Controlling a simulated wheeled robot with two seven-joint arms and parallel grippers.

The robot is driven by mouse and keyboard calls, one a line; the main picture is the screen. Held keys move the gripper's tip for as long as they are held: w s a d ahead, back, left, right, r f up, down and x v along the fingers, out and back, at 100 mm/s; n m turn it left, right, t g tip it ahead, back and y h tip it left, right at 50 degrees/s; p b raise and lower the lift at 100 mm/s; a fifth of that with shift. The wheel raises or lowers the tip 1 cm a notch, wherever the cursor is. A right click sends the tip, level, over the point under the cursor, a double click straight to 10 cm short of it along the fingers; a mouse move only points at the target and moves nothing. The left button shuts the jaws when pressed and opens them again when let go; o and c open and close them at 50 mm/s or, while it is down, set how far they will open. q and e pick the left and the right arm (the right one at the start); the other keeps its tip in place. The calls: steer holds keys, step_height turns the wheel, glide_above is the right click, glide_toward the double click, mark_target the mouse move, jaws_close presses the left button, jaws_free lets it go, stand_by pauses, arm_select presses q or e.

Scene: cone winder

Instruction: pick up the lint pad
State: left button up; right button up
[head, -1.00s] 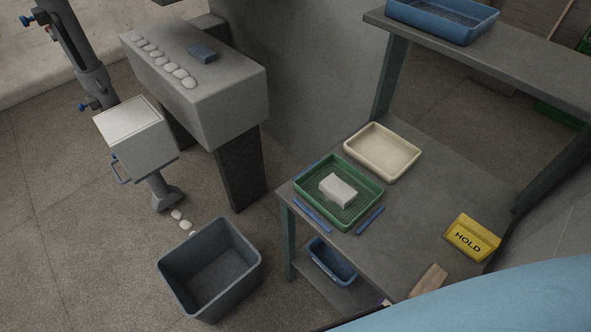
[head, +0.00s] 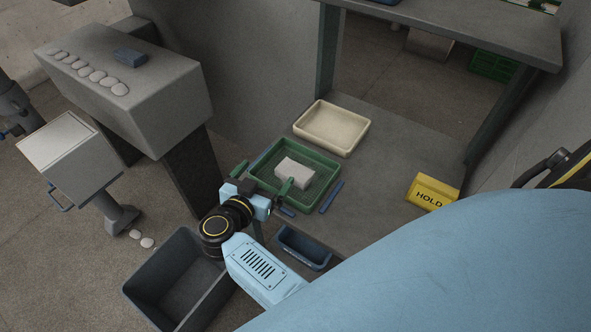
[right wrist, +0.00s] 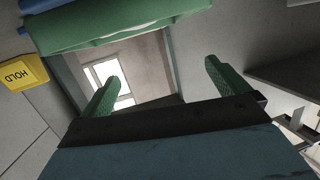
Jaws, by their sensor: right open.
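The lint pad, seemingly the whitish block (head: 295,172), lies in the green tray (head: 327,191) on the grey table in the head view. My right gripper (head: 265,177) is at the tray's near left side, its green fingers spread. The right fingertip overlaps the pad's near side in the picture; I cannot tell whether they touch. In the right wrist view the open gripper (right wrist: 161,74) has nothing between its fingers. My left gripper is not in view.
A cream tray (head: 338,130) stands behind the green one. A blue bar (head: 331,197) lies beside it, and a yellow HOLD sign (head: 432,191) is to the right. A dark blue bin (head: 304,247) sits below; a grey bin (head: 150,281) stands on the floor. A blue-grey block (head: 130,57) lies on the machine.

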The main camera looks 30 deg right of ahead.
mark_target(294, 171)
steer(key=s+m+g, duration=0.1)
steer(key=g+y, duration=0.1)
steer(key=g, duration=0.1)
steer(key=shift+s+a+f+m+g, duration=0.1)
steer(key=shift+s+a+m+g, duration=0.05)
steer(key=shift+s+m+g, duration=0.2)
steer(key=shift+s+f+y, duration=0.2)
steer(key=shift+y, duration=0.1)
steer(key=shift+d+f+g+b, duration=0.2)
steer(key=shift+f+g+b, duration=0.1)
steer(key=shift+b, duration=0.1)
steer(key=b+x, duration=0.6)
steer(key=x, duration=0.2)
steer(key=shift+w, duration=0.1)
steer(key=shift+b+x, duration=1.05)
steer(key=shift+x, duration=0.1)
steer(key=shift+b+x, duration=0.85)
steer(key=shift+x, duration=0.15)
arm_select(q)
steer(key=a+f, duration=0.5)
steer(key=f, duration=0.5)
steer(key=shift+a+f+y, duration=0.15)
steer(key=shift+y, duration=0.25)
arm_select(e)
steer(key=shift+w+d+r, duration=0.1)
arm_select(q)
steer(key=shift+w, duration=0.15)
arm_select(e)
steer(key=shift+c, duration=0.4)
